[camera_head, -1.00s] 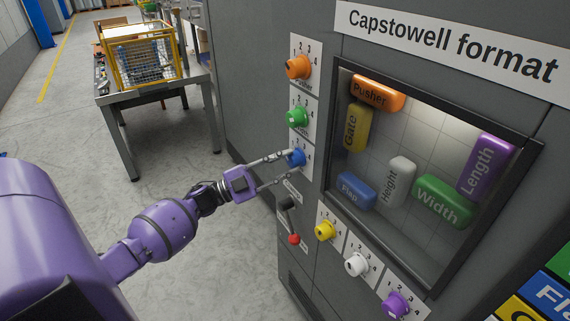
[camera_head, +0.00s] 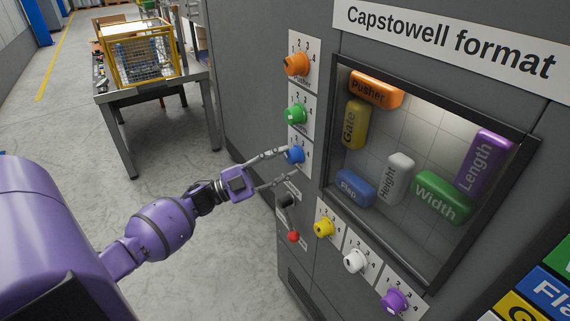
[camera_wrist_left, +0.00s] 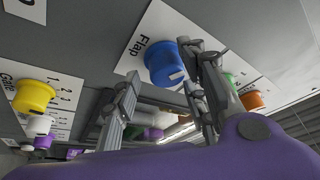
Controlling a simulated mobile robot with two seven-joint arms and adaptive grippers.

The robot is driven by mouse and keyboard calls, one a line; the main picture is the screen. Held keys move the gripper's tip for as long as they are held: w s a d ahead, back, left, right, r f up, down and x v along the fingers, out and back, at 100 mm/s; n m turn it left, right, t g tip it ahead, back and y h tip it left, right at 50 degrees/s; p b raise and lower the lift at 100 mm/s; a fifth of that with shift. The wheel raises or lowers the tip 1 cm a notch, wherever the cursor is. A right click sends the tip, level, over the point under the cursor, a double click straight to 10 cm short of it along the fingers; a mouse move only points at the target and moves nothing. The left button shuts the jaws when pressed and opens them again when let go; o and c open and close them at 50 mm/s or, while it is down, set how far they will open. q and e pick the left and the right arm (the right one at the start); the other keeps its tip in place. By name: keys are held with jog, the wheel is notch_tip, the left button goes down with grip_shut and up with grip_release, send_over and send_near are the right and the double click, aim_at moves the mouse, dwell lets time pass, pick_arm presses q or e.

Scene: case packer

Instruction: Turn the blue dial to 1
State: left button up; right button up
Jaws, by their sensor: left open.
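The blue dial (camera_head: 294,154) is the lowest of the upper column of dials on the grey machine front. In the left wrist view the blue dial (camera_wrist_left: 165,63) sits on a white plate marked Flap, with a pale mark on its rim. I cannot read which number it points to. My left gripper (camera_head: 291,163) is open at the dial, one finger at its upper left side and the other below it. In the wrist view one finger of the gripper (camera_wrist_left: 160,66) overlaps the dial's right edge; I cannot tell if it touches. My right gripper is not in view.
The green dial (camera_head: 296,114) and orange dial (camera_head: 297,64) are above. Yellow (camera_head: 324,228), white (camera_head: 356,262) and purple (camera_head: 394,301) dials run lower right. A window (camera_head: 415,150) shows coloured blocks, including blue Flap.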

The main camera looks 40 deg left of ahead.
pick_arm(q)
jog(key=v, duration=1.1)
jog(key=shift+s+f, duration=0.15)
jog(key=shift+s, duration=0.05)
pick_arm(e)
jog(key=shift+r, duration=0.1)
pick_arm(q)
jog(key=shift+w+a, duration=0.1)
jog(key=shift+a, duration=0.1)
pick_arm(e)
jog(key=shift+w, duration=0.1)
